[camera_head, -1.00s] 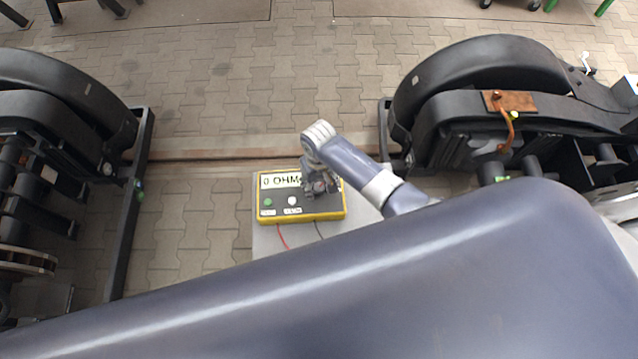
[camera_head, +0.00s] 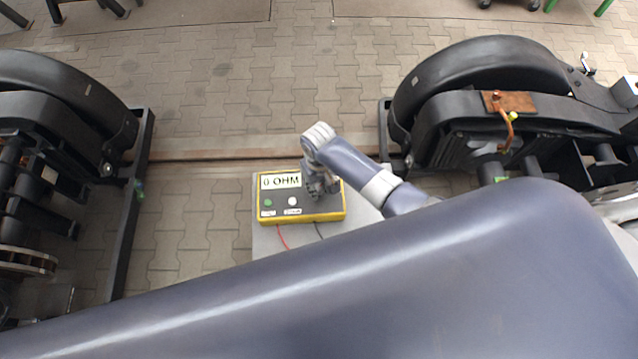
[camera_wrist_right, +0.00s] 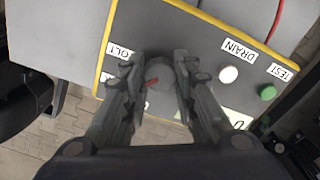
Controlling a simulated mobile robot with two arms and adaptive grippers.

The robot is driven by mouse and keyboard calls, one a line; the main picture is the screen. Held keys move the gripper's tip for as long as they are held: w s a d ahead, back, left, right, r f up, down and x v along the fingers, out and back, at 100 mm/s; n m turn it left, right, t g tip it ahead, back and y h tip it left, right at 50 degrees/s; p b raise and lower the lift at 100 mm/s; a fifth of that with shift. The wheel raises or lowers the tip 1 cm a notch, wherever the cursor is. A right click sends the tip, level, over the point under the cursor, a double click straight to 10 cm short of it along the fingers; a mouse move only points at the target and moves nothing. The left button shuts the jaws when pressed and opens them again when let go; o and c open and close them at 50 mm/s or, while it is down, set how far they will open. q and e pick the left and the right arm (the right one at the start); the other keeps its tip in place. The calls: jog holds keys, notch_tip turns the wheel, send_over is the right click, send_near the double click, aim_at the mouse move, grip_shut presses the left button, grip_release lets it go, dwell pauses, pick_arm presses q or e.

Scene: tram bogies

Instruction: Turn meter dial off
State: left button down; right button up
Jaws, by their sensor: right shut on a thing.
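The meter (camera_head: 275,203) is a dark box with a yellow rim on a grey stand. Its display reads "0 OHM". In the right wrist view the meter's face (camera_wrist_right: 205,50) shows labels for TEST, DRAIN and a partly hidden VOLT. My right gripper (camera_head: 318,188) is over the right part of the meter. In the right wrist view the gripper's fingers (camera_wrist_right: 160,75) are on both sides of the round grey dial (camera_wrist_right: 159,102), shut on it. A red mark shows at the dial's left side. The fingers hide part of the dial and its labels. My left gripper is not in view.
The meter has a green button (camera_wrist_right: 268,92) and a white button (camera_wrist_right: 229,74) beside the dial. Red and black leads run from its near side. Large black bogies (camera_head: 480,85) stand left and right. Paved floor (camera_head: 230,90) is free beyond the meter.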

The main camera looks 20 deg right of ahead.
aim_at(319, 187)
jog(key=shift+r+n+p, duration=0.15)
jog(key=shift+n+p, duration=0.2)
jog(key=shift+n, duration=0.35)
jog(key=shift+n+p, duration=0.45)
jog(key=shift+n, duration=0.75)
jog(key=shift+n+p, duration=0.45)
jog(key=shift+n, duration=1.75)
jog(key=o, duration=1.1)
jog(key=shift+f, duration=0.2)
jog(key=shift+c, duration=0.2)
jog(key=shift+r, duration=0.1)
notch_tip(319, 187, up, 12)
